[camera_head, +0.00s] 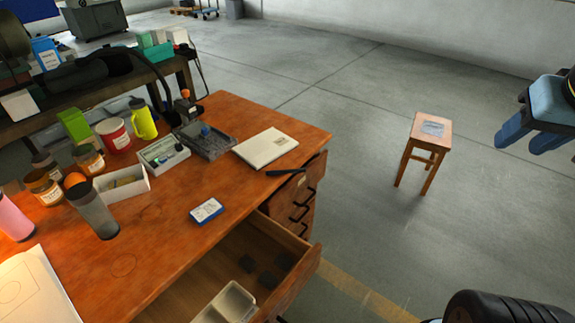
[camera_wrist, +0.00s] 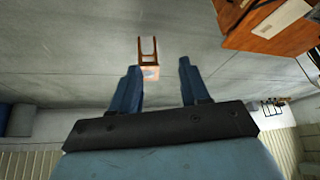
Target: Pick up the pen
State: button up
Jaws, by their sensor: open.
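A slim dark object that looks like the pen (camera_head: 285,172) lies on the wooden desk (camera_head: 165,245), close to its right edge and just in front of a pale notebook (camera_head: 266,148). My gripper (camera_head: 528,140) is at the far right of the head view, off the desk and well to the right of the pen, over the floor. Its two blue fingers are apart with nothing between them; they also show in the wrist view (camera_wrist: 158,66). A corner of the desk (camera_wrist: 262,35) is at the wrist view's upper right, where I cannot make out the pen clearly.
An open drawer (camera_head: 293,278) juts from the desk's front, holding a pale tray (camera_head: 233,302). A blue-and-white box (camera_head: 206,210), a grey bottle (camera_head: 95,212) and a grey fixture (camera_head: 207,141) stand on the desk. A wooden stool (camera_head: 432,130) stands on open floor.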

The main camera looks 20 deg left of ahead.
jog(key=shift+w+a, duration=0.15)
jog(key=shift+w, duration=0.05)
jog(key=w+a+f+n+h, duration=0.1)
jog(key=w+a+f+n, duration=0.15)
jog(key=w, duration=0.35)
jog(key=w+a+f+n, duration=0.1)
jog(key=w+n, duration=0.3)
jog(key=w, duration=0.2)
jog(key=n+g+y, duration=0.2)
jog(key=n+y, duration=0.6)
jog(key=n, duration=0.9)
send_near(289, 171)
jog(key=shift+x, duration=3.95)
jog(key=shift+a, duration=0.1)
grip_shut()
